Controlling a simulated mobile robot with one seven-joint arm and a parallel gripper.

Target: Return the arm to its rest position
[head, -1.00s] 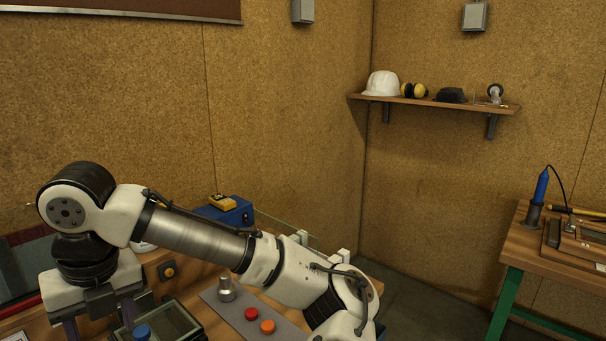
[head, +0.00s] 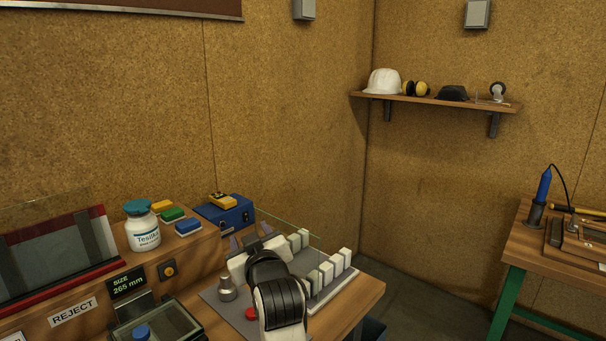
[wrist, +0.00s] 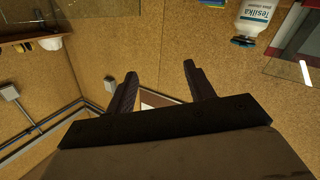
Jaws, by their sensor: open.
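My gripper (head: 250,236) stands over the bench beside the glass panel. In the head view its two dark fingers point up and away, behind the white and black wrist. In the wrist view my gripper (wrist: 160,70) shows its two fingers spread apart with nothing between them, and the cork wall lies beyond. My wrist hides part of the grey plate (head: 212,296) and part of the fixture with white blocks (head: 326,273). The rest of my arm is mostly out of the head view.
A glass sheet (head: 290,234) stands upright behind the fixture. A white bottle (head: 142,230), coloured blocks (head: 172,214) and a blue box (head: 228,214) stand left of my gripper. A glass-topped tray (head: 165,322) is at front left. Space above the bench is clear.

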